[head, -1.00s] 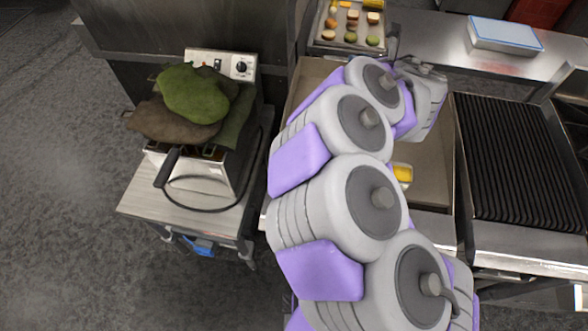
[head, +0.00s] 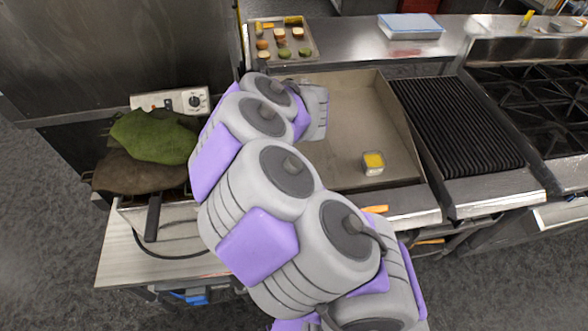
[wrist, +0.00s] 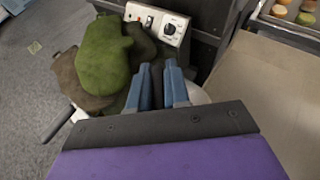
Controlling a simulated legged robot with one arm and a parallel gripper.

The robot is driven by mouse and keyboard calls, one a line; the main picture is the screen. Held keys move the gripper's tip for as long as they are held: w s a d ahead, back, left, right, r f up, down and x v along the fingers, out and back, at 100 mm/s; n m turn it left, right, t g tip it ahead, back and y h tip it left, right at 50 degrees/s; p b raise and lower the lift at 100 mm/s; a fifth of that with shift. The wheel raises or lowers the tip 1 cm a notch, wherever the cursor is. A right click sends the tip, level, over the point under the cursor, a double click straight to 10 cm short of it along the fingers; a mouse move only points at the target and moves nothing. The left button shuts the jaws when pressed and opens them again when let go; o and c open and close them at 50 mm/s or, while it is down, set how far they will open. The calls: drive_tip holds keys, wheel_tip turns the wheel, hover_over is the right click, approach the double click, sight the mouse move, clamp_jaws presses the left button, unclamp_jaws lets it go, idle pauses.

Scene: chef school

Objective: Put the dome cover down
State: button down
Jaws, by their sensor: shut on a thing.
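My gripper (wrist: 160,78) shows in the wrist view as two blue fingers, held close together in front of the fryer. A pale rounded piece (wrist: 198,95) shows just right of the fingers, mostly hidden behind my gripper. It looks like part of the dome cover, and the fingers are shut on it. The grip point itself is hidden. In the head view my own arm hides the fingers and the cover.
Green and brown oven mitts (head: 155,137) lie over the fryer, beside its control panel (head: 182,101). The flat griddle (head: 345,120) is mostly bare, with a small yellow-filled container (head: 373,162). A tray of small foods (head: 305,52) stands behind. A ribbed grill (head: 455,125) is at right.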

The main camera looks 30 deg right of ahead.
drive_tip(key=s+d+f+n+g+y, duration=0.5)
drive_tip(key=d+f, duration=0.3)
drive_tip(key=f, duration=0.3)
drive_tip(key=s+d+f+n+g+y+b, duration=0.1)
drive_tip(key=s+d+f+n+g+y, duration=0.25)
drive_tip(key=s+d, duration=0.9)
drive_tip(key=shift+n+h, duration=0.55)
drive_tip(key=shift+n, duration=0.1)
drive_tip(key=w+a+f, duration=0.1)
drive_tip(key=w+a, duration=0.1)
drive_tip(key=w, duration=0.2)
drive_tip(key=w+a+f, duration=0.2)
drive_tip(key=w, duration=0.3)
drive_tip(key=w+a+f+b, duration=0.1)
drive_tip(key=w+a+f, duration=0.1)
drive_tip(key=w, duration=0.2)
drive_tip(key=shift+w+f, duration=0.15)
drive_tip(key=shift+f, duration=0.1)
drive_tip(key=shift+d+f, duration=0.1)
drive_tip(key=shift+f, duration=0.1)
drive_tip(key=shift+d, duration=0.3)
drive_tip(key=shift+a+f+b, duration=0.3)
drive_tip(key=shift+b, duration=0.45)
drive_tip(key=shift+d+f+b, duration=0.2)
drive_tip(key=shift+f+b, duration=0.05)
drive_tip(key=shift+b, duration=0.2)
